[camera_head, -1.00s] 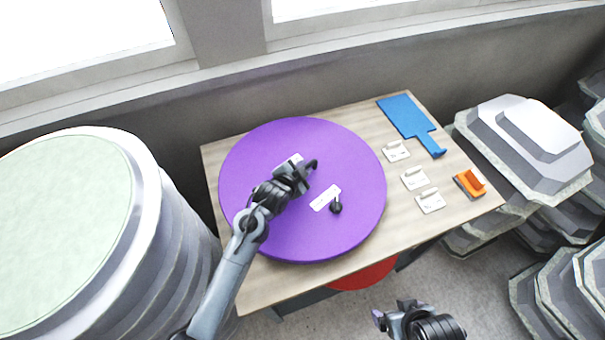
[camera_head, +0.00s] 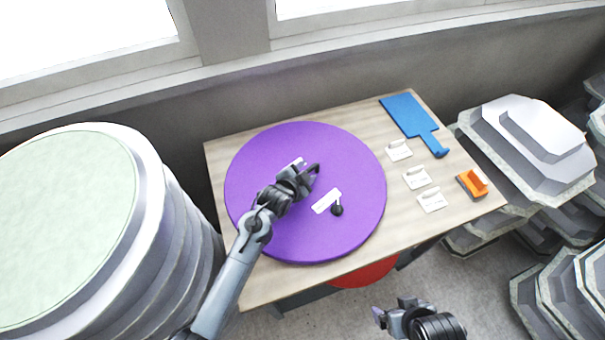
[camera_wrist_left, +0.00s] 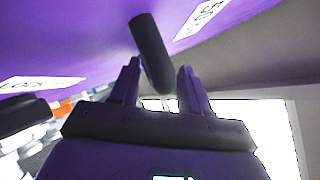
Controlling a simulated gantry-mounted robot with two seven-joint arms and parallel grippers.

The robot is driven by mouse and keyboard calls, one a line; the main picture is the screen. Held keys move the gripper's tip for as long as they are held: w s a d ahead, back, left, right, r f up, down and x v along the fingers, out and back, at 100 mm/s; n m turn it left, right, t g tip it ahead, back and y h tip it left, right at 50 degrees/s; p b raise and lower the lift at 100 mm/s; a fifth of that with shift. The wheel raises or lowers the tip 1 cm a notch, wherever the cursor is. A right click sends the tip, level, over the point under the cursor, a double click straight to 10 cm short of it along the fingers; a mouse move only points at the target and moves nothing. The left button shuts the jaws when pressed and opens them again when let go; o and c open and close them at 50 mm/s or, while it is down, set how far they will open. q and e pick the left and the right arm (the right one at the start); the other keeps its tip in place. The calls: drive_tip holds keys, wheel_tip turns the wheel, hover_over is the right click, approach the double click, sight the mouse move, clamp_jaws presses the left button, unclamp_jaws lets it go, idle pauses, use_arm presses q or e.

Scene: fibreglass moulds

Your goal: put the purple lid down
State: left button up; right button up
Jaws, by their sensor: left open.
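The purple lid (camera_head: 270,230) is a large round disc lying on the wooden table (camera_head: 400,231), covering much of its left and middle part. It carries white labels and a small black knob (camera_head: 337,210). My left gripper (camera_head: 314,170) is over the lid, near its upper middle. In the left wrist view the lid (camera_wrist_left: 90,35) fills the top, and a dark handle (camera_wrist_left: 150,50) sticks out from it between the open fingers of my left gripper (camera_wrist_left: 158,85). My right gripper (camera_head: 378,316) is off the table's front edge, apart from the lid; its jaws are too small to judge.
Blue paddle-shaped piece (camera_head: 405,114), several white labelled pieces (camera_head: 416,178) and an orange holder (camera_head: 472,184) lie on the table's right side. Stacked round moulds (camera_head: 180,230) stand at the left, angular moulds (camera_head: 520,150) at the right. A red round thing (camera_head: 365,273) shows under the front edge.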

use_arm(q)
drive_tip(key=shift+s, duration=0.1)
drive_tip(key=v, duration=1.2)
drive_tip(key=s+a+f+n+g+y, duration=0.1)
drive_tip(key=s+a+f+n, duration=0.1)
drive_tip(key=s, duration=0.3)
drive_tip(key=s+a+f+n+g+y, duration=0.1)
drive_tip(key=s+a+f+n, duration=0.1)
drive_tip(key=s+a, duration=0.3)
drive_tip(key=s+a+f+n+g+y, duration=0.1)
drive_tip(key=s+a+n, duration=0.1)
drive_tip(key=s+a, duration=0.1)
drive_tip(key=shift+s+a+f+y, duration=0.1)
drive_tip(key=shift+s+f+y, duration=0.1)
drive_tip(key=shift+s, duration=0.25)
drive_tip(key=shift+s+a+f+y, duration=0.1)
drive_tip(key=shift+s+f, duration=0.1)
drive_tip(key=shift+s, duration=0.25)
drive_tip(key=s+a+n+g, duration=0.2)
drive_tip(key=s+a, duration=0.1)
drive_tip(key=s, duration=0.4)
drive_tip(key=s+a+n+g+y, duration=0.1)
drive_tip(key=s+a+n+g, duration=0.1)
drive_tip(key=s, duration=0.5)
drive_tip(key=shift+a+r+n+y, duration=0.2)
drive_tip(key=shift+a+n+y, duration=0.15)
drive_tip(key=shift+a, duration=0.5)
